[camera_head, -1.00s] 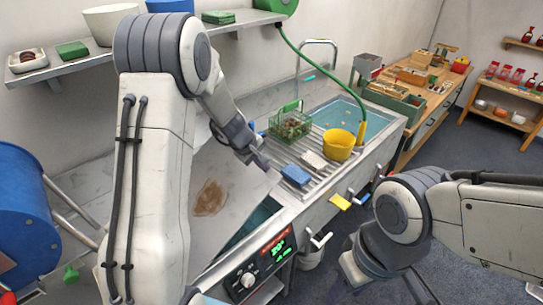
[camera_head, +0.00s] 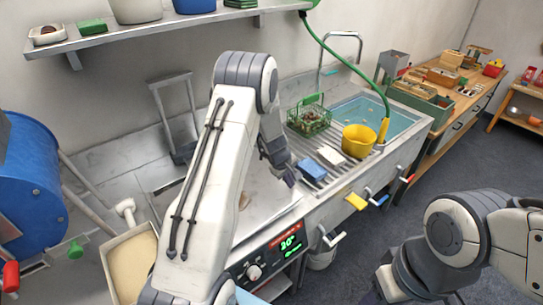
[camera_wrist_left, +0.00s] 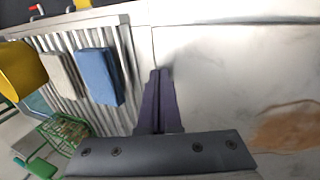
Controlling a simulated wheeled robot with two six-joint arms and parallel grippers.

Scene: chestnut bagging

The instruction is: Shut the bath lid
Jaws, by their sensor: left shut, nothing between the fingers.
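The bath lid (camera_head: 268,203) is a grey metal sheet with a brown stain. In the head view it lies about flat over the bath, behind the control panel (camera_head: 280,247). No bath water shows, and my left arm hides much of the lid. The lid also fills the right of the wrist view (camera_wrist_left: 225,75). My left gripper (camera_head: 290,179) is shut and empty, at the lid's right side near the ribbed drainboard (camera_head: 345,178). Its closed fingers (camera_wrist_left: 160,76) show in the wrist view; I cannot tell whether they touch the lid. My right gripper (camera_head: 385,288) is low, partly cut off, its jaws unclear.
A blue block (camera_head: 311,170), a pale block (camera_head: 331,155), a yellow pot (camera_head: 358,141) and a green basket (camera_head: 309,118) stand on the drainboard. A sink (camera_head: 375,115) lies behind. A blue drum (camera_head: 32,185) and a tan-filled bin (camera_head: 130,263) are at left.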

